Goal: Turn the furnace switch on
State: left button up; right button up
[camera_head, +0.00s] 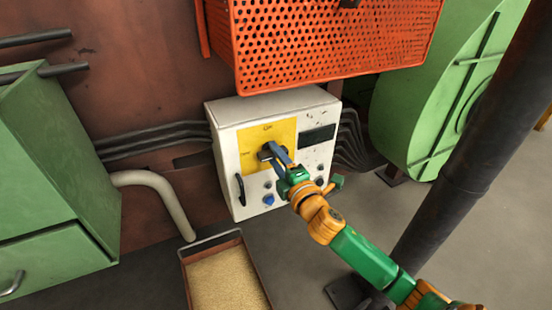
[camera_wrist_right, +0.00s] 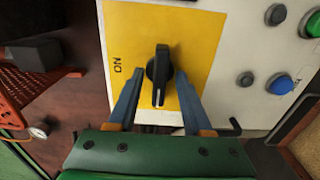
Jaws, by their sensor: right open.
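The furnace switch is a black rotary knob (camera_wrist_right: 158,75) on a yellow plate (camera_wrist_right: 198,35); a pale mark shows on its lower half in the right wrist view. An "ON" label (camera_wrist_right: 117,67) is printed sideways to the left of the knob there. In the head view, the yellow plate (camera_head: 255,140) is on the front of a white control box (camera_head: 228,160). My right gripper (camera_wrist_right: 156,88) is open, its two blue-grey fingers on either side of the knob. In the head view, the right gripper (camera_head: 273,155) covers much of the knob. My left gripper is not in view.
The box also carries a dark display (camera_head: 317,136), a blue button (camera_head: 268,199) and a black handle (camera_head: 240,190). An orange perforated basket (camera_head: 320,45) hangs above it. A tray of grainy material (camera_head: 228,280) stands below, and a dark post (camera_head: 470,150) at right.

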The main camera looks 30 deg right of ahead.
grip_shut()
